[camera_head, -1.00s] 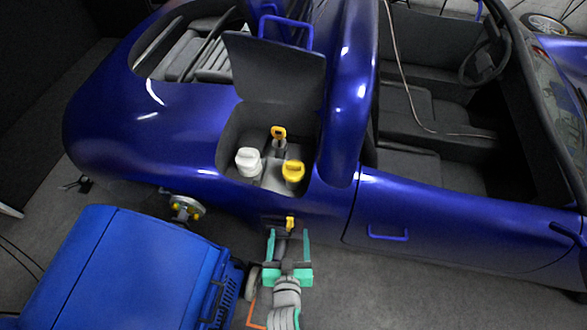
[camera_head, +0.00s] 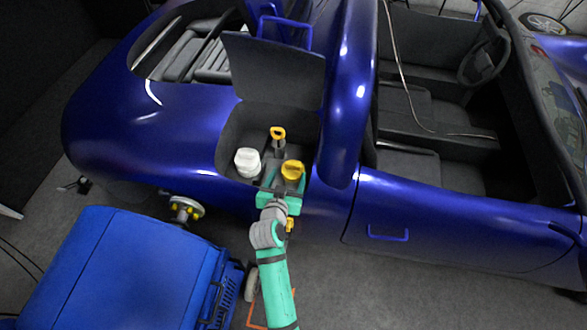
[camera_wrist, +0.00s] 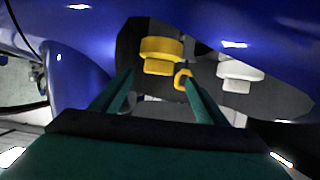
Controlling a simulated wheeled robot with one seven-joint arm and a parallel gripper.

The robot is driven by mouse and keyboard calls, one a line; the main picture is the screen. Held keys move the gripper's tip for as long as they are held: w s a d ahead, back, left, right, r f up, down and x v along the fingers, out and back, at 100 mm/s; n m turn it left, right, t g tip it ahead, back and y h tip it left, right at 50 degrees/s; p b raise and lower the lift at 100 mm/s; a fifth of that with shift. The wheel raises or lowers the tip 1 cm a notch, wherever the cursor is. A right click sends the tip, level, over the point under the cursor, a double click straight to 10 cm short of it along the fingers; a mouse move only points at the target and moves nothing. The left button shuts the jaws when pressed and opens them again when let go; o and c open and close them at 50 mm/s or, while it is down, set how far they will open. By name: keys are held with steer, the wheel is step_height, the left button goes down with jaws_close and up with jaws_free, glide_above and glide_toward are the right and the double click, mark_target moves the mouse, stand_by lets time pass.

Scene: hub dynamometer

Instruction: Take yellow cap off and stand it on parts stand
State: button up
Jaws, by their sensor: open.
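The yellow cap (camera_head: 292,171) sits in the open bay of the blue car, to the right of a white cap (camera_head: 248,161). My gripper (camera_head: 283,184) is open at the front edge of the bay, just before the yellow cap. In the wrist view the yellow cap (camera_wrist: 161,54) shows ahead, above and between my open fingers (camera_wrist: 157,88), and the fingers look empty. I cannot tell whether a finger touches the cap. The white cap (camera_wrist: 240,72) is right of the fingers there. I cannot make out the parts stand.
A yellow-handled dipstick (camera_head: 278,134) stands behind the caps; its yellow loop shows in the wrist view (camera_wrist: 183,79). The raised lid (camera_head: 275,68) is behind the bay. The blue car body (camera_head: 330,205) surrounds it. A blue cabinet (camera_head: 120,270) stands at lower left.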

mark_target(293, 167)
steer(key=shift+x, duration=3.85)
steer(key=shift+d, duration=0.15)
steer(key=shift+c, duration=0.7)
steer(key=c, duration=1)
